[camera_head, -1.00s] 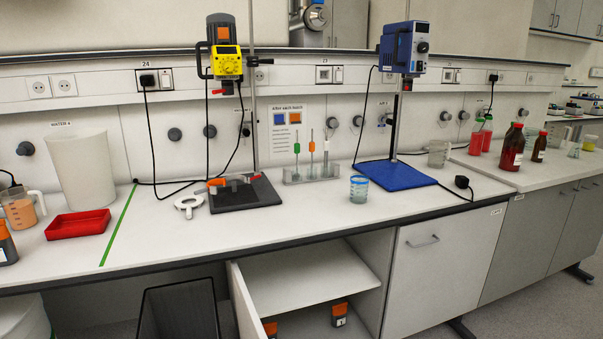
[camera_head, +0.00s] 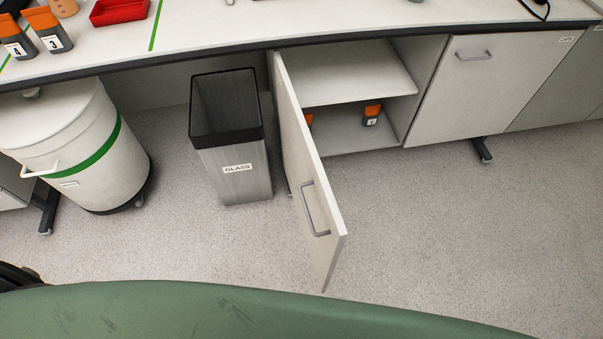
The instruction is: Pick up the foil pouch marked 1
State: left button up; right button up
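A foil pouch with an orange top, grey body and white label (camera_head: 371,114) stands upright on the floor of the open cabinet under the bench. Its mark looks like a 1 but is small. A second orange-topped pouch (camera_head: 309,120) is in the same cabinet, mostly hidden behind the open door, and its mark cannot be seen. Pouches marked 4 (camera_head: 14,39) and 3 (camera_head: 48,30) stand on the bench at the upper left. Neither of my grippers is in view.
The cabinet door (camera_head: 308,170) stands open toward me, left of the opening. A bin labelled GLASS (camera_head: 236,172) and a white drum (camera_head: 72,150) stand further left. A shelf (camera_head: 345,75) spans the cabinet above the pouches. The floor (camera_head: 450,230) to the right is clear.

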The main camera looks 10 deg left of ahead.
aim_at(371, 113)
jog(key=i+l+u, duration=0.3)
jog(key=l, duration=0.65)
jog(key=l+u, duration=0.35)
jog(key=l, duration=0.55)
